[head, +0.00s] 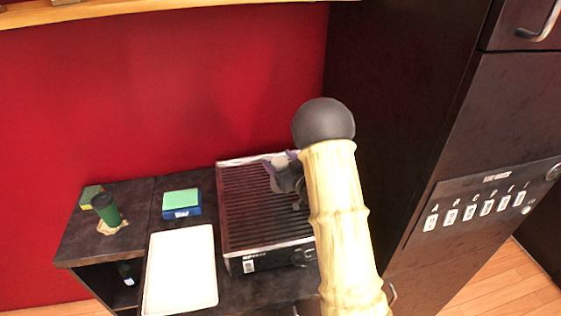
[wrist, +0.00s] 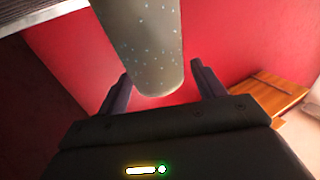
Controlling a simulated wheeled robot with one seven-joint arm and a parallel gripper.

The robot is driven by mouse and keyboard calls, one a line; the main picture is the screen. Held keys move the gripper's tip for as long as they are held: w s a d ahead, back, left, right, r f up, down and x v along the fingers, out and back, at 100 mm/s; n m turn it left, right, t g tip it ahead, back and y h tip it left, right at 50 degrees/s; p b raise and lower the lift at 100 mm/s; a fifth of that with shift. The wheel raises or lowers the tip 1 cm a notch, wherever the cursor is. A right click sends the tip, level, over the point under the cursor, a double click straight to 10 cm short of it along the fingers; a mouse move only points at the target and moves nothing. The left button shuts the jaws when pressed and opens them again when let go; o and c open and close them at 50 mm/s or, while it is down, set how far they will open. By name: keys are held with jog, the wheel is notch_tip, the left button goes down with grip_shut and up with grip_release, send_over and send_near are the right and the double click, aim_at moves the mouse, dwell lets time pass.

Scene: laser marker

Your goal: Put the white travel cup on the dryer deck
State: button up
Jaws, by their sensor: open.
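A slatted dark deck with a silver rim (head: 240,215), which looks like the dryer deck, is in the middle of the head view. My gripper (head: 283,172) is above its back right part, partly hidden by my arm. In the wrist view my gripper (wrist: 160,72) is open. A pale, speckled, rounded object (wrist: 143,40), which looks like the white travel cup, reaches from the top edge down between the fingers. I cannot tell whether it touches them. I cannot make out a white cup in the head view.
A green cup with a dark lid (head: 106,210) stands at the left. A green-topped blue box (head: 181,203) and a flat white tray (head: 180,272) lie beside the deck. A dark lettered cabinet (head: 485,190) closes off the right. The deck's visible left part is bare.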

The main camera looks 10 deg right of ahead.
jog(key=shift+s+d, duration=0.1)
jog(key=shift+s, duration=0.15)
jog(key=b+v, duration=0.3)
jog(key=v, duration=0.3)
jog(key=shift+s+f, duration=0.1)
jog(key=shift+s, duration=0.05)
jog(key=shift+s+d, duration=0.2)
jog(key=shift+s, duration=0.15)
jog(key=shift+w+h, duration=0.15)
jog(key=shift+h, duration=0.15)
